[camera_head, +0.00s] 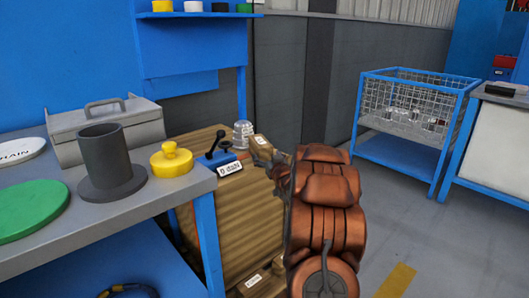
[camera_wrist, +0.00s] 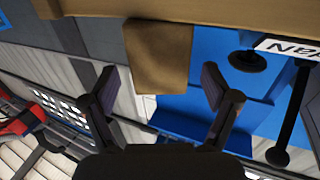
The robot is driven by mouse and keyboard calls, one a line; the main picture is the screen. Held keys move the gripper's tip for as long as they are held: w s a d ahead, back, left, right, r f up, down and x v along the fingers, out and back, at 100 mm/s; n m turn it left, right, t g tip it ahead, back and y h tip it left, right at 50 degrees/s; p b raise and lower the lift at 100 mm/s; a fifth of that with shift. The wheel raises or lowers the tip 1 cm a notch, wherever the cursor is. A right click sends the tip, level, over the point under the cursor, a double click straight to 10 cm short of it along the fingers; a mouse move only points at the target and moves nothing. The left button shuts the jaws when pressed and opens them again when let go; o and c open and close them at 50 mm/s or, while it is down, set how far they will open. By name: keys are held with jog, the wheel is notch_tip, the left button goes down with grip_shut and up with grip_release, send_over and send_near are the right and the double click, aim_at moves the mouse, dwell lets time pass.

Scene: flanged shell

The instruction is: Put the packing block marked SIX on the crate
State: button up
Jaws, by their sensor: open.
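In the head view a brown ribbed crate (camera_head: 255,215) stands behind the bench corner, partly hidden by my arm. A small tan block (camera_head: 262,141) with an unreadable mark is at the crate's top, by my gripper (camera_head: 268,160). Another tan block (camera_head: 256,281) with a dark mark, too small to read, lies low by the crate's foot. In the wrist view my gripper (camera_wrist: 160,88) is open, its fingers apart. A plain brown block face (camera_wrist: 158,57) shows between and beyond the fingertips; I cannot tell whether they touch it. No SIX mark is legible.
A blue lever unit (camera_head: 215,156) with a white label stands at the crate's left. The bench holds a grey flanged shell (camera_head: 108,165), a yellow knobbed disc (camera_head: 171,160) and a grey toolbox (camera_head: 105,125). A wire-mesh cage (camera_head: 410,105) stands right; floor before it is clear.

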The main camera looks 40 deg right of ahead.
jog(key=p+v, duration=0.1)
jog(key=v, duration=0.5)
jog(key=shift+s+a, duration=0.15)
jog(key=shift+s, duration=0.15)
dwell(0.4)
